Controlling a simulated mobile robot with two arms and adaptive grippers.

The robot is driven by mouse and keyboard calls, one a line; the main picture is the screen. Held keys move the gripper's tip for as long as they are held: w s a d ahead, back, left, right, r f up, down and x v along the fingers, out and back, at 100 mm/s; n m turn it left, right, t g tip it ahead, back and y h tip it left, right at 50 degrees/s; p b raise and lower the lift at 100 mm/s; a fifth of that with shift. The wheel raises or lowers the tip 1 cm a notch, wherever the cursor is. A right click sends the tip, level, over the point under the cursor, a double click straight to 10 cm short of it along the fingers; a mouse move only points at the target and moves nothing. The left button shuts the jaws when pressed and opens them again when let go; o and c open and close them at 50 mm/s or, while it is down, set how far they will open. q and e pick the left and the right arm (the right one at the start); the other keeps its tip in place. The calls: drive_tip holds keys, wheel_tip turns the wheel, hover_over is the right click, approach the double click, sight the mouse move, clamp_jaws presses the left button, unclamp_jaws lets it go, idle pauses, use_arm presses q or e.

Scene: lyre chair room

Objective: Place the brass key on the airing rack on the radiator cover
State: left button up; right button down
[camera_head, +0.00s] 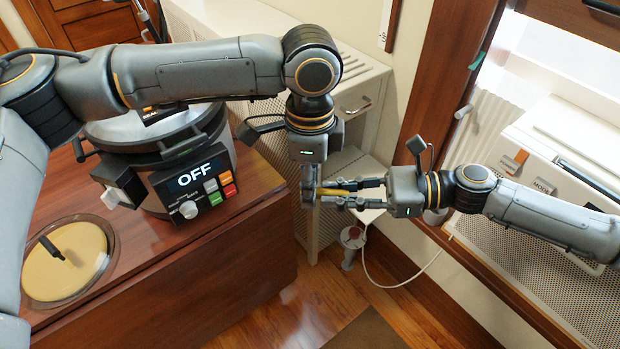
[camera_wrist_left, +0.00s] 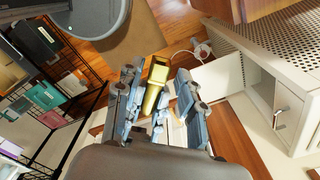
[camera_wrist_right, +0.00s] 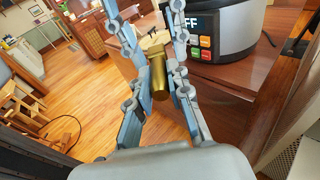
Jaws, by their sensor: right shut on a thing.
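The brass key (camera_head: 334,191) is a thick, gold-coloured piece held in the air between my two grippers. My right gripper (camera_head: 345,193) comes in from the right and is shut on it; the right wrist view shows the key (camera_wrist_right: 158,72) between its fingers. My left gripper (camera_head: 308,190) points down at the key's left end. In the left wrist view its fingers stand apart on either side of the key (camera_wrist_left: 154,86). A white cabinet with a slatted top (camera_head: 345,62) and perforated side, possibly the radiator cover, stands behind. I cannot make out the airing rack.
A cooker reading OFF (camera_head: 195,180) stands on the wooden counter (camera_head: 215,255) at left, beside a round lid (camera_head: 66,262). A white unit with a perforated front (camera_head: 520,265) is at right. A white cable (camera_head: 400,284) hangs below the grippers. Wooden floor (camera_head: 300,315) is clear in front.

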use_arm(q)
clamp_jaws()
use_arm(e)
drive_tip(key=c, duration=1.2)
unclamp_jaws()
drive_tip(key=shift+o, duration=0.2)
